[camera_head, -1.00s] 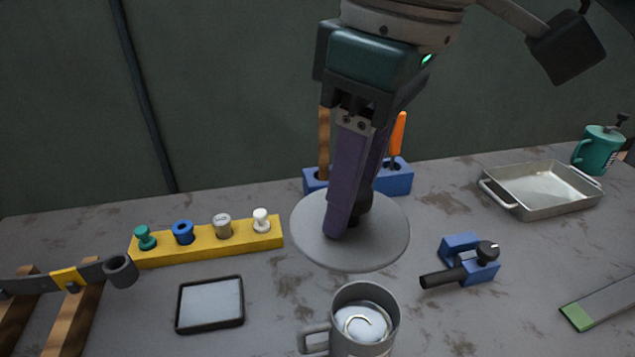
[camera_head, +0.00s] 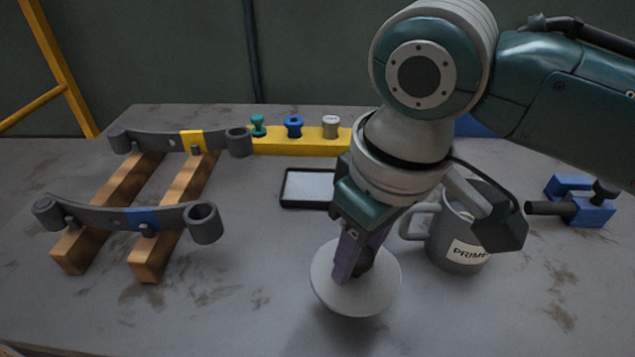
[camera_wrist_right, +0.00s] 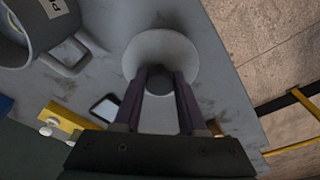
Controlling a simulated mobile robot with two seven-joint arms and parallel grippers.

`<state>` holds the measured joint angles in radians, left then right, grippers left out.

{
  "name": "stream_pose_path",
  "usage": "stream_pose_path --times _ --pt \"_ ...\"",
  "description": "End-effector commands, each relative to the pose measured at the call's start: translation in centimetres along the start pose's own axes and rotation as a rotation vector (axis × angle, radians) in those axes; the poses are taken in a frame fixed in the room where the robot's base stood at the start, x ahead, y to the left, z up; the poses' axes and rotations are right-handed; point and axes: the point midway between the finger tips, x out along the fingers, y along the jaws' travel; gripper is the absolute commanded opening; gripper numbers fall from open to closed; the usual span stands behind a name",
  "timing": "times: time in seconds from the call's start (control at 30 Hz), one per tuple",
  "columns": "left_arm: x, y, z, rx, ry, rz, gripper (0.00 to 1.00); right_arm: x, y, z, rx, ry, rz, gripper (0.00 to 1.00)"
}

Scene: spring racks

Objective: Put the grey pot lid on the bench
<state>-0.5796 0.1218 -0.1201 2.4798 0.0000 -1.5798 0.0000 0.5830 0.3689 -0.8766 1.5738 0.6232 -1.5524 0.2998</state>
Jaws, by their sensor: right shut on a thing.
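The grey pot lid (camera_head: 330,285) is a round disc with a dark knob, in the lower middle of the head view. My right gripper (camera_head: 352,272) is shut on its knob from above. The lid also shows in the right wrist view (camera_wrist_right: 178,48), with the knob between the purple fingers of the right gripper (camera_wrist_right: 158,80). The lid is over the grey bench (camera_head: 240,315), left of the mug; I cannot tell whether it touches the surface. My left gripper is not in view.
A grey mug labelled PRIME (camera_head: 440,240) stands close right of the lid. Two leaf springs (camera_head: 100,217) rest on wooden blocks at left. The front middle bench is clear.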

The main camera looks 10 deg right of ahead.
Motion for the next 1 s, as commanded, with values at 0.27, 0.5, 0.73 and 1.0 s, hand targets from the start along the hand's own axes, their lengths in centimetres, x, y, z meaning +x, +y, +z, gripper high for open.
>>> stream_pose_path --times 0.27,0.5,0.73,1.0 --pt "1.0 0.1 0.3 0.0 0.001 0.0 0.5 3.3 0.0 0.5 0.0 -0.002 0.0 0.0" --pt "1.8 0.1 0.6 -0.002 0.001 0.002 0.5 6.1 0.0 0.9 0.0 0.0 0.0 0.0" --pt "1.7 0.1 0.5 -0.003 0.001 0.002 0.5 6.0 0.0 0.9 0.0 0.001 0.0 0.0" --pt "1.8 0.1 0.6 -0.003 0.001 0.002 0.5 6.3 0.0 0.9 0.0 0.001 -0.001 0.55"
